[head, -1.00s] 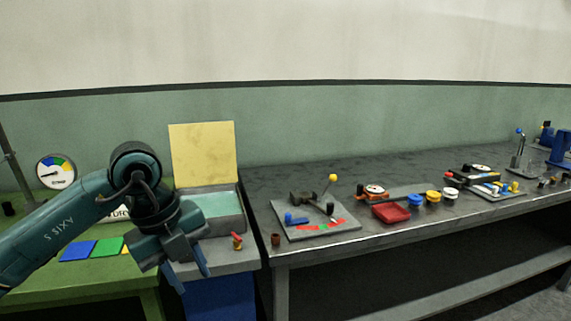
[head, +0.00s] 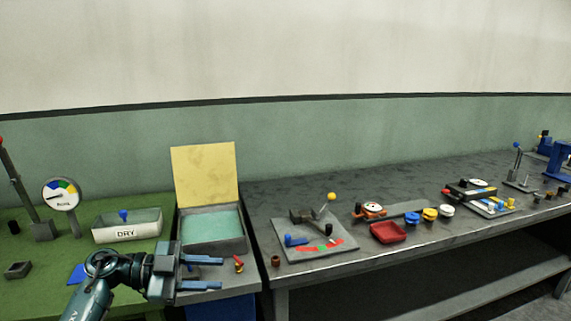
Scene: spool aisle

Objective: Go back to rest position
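My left gripper (head: 205,273) is at the lower left in the head view, low in front of the open box. Its two blue fingers point right and are spread apart, with nothing between them. My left arm comes up from the bottom edge and hides part of the green table. My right gripper is not in view.
A grey box (head: 216,248) with a raised yellow lid (head: 204,174) stands right of a white tray marked DRY (head: 127,232). A dial gauge (head: 62,194) stands far left. The long grey bench (head: 300,192) carries a lever plate (head: 318,250) and a red tray (head: 388,236).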

